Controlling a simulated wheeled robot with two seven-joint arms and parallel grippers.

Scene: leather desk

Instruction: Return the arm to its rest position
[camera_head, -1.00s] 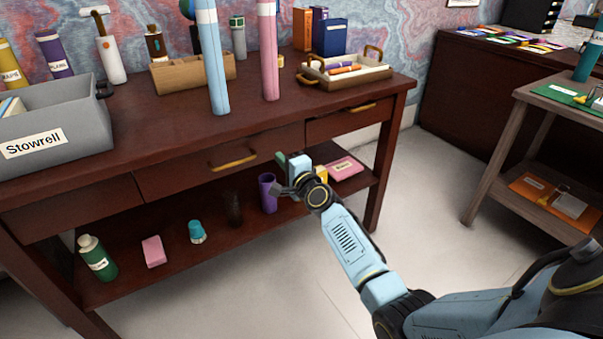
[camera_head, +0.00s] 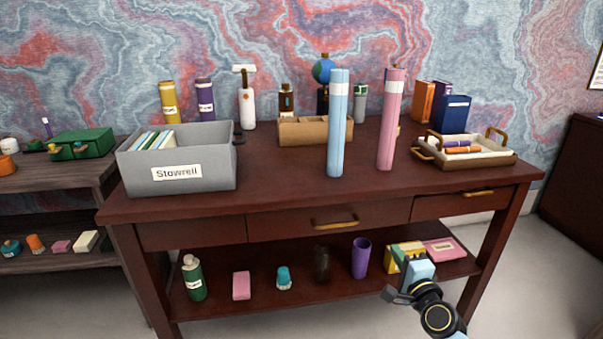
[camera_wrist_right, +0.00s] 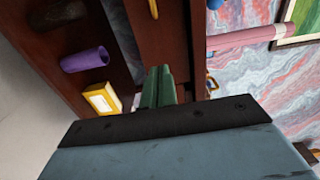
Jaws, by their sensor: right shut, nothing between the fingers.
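My right gripper (camera_head: 396,294) is in the lower right of the head view, in front of the desk's lower shelf, at the end of my light blue arm. In the right wrist view its two green fingers (camera_wrist_right: 158,84) are together with nothing between them. The dark red-brown desk (camera_head: 270,196) stands ahead. The gripper overlaps the yellow box (camera_head: 402,255) on the shelf in the head view; no contact can be made out. My left arm and gripper are not in view.
On the desk stand a grey Stowrell bin (camera_head: 205,178), a blue tube (camera_head: 337,125), a pink tube (camera_head: 390,125) and a handled tray (camera_head: 470,160). A purple cup (camera_head: 361,258) is on the lower shelf. Open floor (camera_head: 545,270) lies to the right.

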